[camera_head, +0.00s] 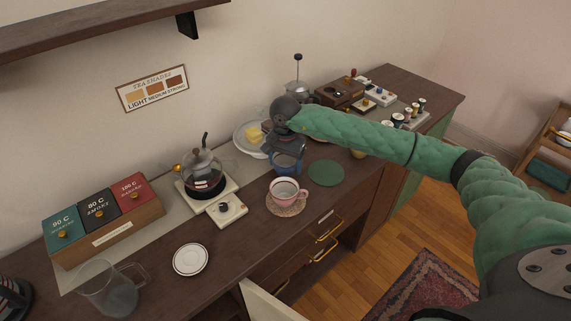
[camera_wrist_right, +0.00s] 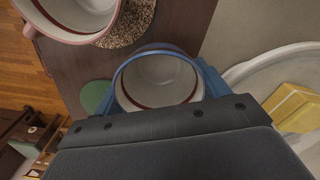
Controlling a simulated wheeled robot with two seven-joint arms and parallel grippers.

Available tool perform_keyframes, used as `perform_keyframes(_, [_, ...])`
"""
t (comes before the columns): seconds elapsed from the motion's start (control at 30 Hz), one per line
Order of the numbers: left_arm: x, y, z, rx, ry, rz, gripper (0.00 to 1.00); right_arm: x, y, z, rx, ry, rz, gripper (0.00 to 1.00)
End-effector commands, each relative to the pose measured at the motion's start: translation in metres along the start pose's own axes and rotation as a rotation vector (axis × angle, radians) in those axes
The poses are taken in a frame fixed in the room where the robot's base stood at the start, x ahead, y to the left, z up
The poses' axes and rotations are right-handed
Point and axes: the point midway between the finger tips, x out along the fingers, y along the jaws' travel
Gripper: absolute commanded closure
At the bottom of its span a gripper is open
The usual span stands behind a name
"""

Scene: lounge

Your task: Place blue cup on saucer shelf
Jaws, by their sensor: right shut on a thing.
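The blue cup (camera_head: 288,162) is on or just above the dark wooden counter, behind the pink cup; I cannot tell whether it touches the counter. The right wrist view shows its blue rim and pale inside with a dark red line (camera_wrist_right: 158,80). My right gripper (camera_head: 286,150) is shut on the blue cup from above and behind, hiding part of it. A small white saucer (camera_head: 190,259) lies empty on the counter's front left. A dark wall shelf (camera_head: 90,30) runs along the upper left; I cannot tell if it is the saucer shelf. My left gripper is not in view.
A pink cup (camera_head: 284,190) stands on a woven coaster (camera_head: 286,208) in front. A green round mat (camera_head: 326,173) lies right of the blue cup. A plate with yellow food (camera_head: 245,143) is behind left. A glass jug (camera_head: 108,290), kettle (camera_head: 203,175) and tea boxes stand left.

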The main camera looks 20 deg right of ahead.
Motion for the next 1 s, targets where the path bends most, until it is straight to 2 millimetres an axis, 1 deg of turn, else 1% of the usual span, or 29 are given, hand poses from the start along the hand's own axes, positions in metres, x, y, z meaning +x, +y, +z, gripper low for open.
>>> perform_keyframes(0.2, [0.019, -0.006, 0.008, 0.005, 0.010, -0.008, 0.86, 0.015, 0.000, 0.000, 0.000, -0.001, 0.001, 0.53])
perform_keyframes(0.3, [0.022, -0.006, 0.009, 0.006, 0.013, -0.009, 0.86, 0.018, 0.000, 0.000, 0.000, 0.000, 0.000, 0.53])
perform_keyframes(0.57, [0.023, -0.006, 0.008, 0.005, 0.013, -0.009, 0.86, 0.019, 0.000, 0.000, 0.000, 0.000, -0.001, 0.53])
perform_keyframes(0.87, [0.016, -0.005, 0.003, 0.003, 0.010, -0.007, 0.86, 0.021, 0.000, 0.000, 0.000, 0.000, -0.001, 0.53])
perform_keyframes(0.9, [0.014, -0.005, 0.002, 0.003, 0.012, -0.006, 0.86, 0.020, 0.000, 0.000, 0.000, 0.000, 0.000, 0.20])
perform_keyframes(0.93, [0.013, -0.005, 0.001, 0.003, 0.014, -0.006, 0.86, 0.020, 0.000, 0.000, 0.000, 0.000, 0.000, 0.17])
perform_keyframes(1.0, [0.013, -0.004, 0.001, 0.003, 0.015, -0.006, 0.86, 0.020, 0.000, 0.000, 0.000, 0.000, 0.000, 0.17])
